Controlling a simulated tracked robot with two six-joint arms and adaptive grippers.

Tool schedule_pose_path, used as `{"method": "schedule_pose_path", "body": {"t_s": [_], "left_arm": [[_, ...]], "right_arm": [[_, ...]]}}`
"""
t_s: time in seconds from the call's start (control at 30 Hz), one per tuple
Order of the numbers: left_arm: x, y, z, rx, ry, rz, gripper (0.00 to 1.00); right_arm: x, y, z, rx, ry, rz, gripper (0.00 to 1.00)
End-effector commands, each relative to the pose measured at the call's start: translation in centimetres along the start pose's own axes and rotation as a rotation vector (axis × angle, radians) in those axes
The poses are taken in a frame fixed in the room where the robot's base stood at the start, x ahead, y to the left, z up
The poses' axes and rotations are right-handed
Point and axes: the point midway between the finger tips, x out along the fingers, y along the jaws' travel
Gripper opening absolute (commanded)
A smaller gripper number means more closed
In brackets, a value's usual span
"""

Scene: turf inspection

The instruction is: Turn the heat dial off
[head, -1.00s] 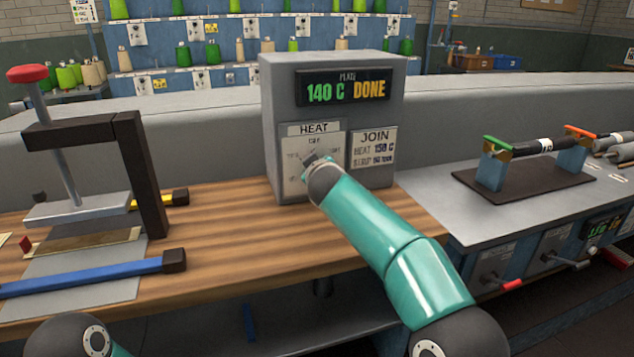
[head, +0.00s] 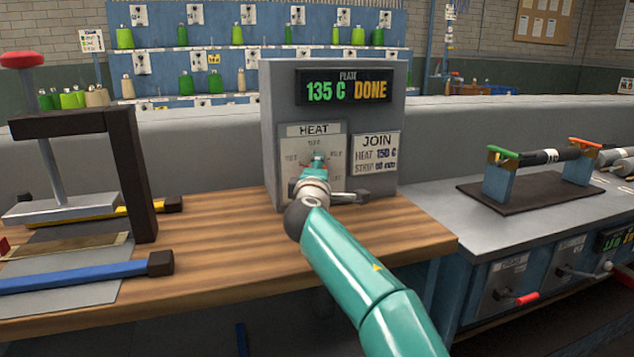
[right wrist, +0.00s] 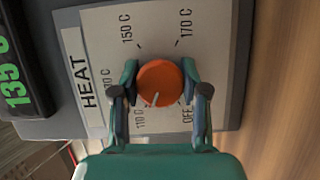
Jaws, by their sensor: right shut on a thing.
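The heat dial (right wrist: 160,82) is an orange round knob on a pale plate marked HEAT (right wrist: 95,82), with 110 C, 130 C, 150 C, 170 C and OFF around it. In the right wrist view its white pointer line lies between 110 C and OFF, nearer 110 C. My right gripper (right wrist: 160,75) is shut on the dial, one finger on each side. In the head view my right gripper (head: 318,163) reaches the heat panel (head: 335,140) and mostly hides the dial. The display (head: 345,88) above reads 135 C DONE. My left gripper is not in view.
A JOIN card (head: 376,153) is right of the heat panel. A press with a red knob (head: 22,60) and a blue bar (head: 75,277) are on the wooden bench (head: 225,245) at left. A stand with a dark roller (head: 545,157) is at right.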

Motion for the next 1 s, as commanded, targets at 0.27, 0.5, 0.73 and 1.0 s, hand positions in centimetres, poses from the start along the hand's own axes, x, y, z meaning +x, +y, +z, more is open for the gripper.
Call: {"method": "schedule_pose_path", "body": {"t_s": [0.27, 0.5, 0.73, 1.0], "left_arm": [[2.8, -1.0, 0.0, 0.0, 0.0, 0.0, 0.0], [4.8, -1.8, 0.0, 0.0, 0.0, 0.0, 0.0], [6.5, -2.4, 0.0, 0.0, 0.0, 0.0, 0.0], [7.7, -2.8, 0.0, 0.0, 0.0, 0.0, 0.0]], "right_arm": [[0.0, 0.1, 0.3, -0.239, -0.003, 0.11, 0.1], [-0.1, 0.2, 0.3, -0.45, -0.004, 0.198, 0.1], [-0.1, 0.3, 0.3, -0.639, -0.006, 0.275, 0.1], [-0.1, 0.6, 0.3, -0.801, -0.007, 0.342, 0.1]]}}
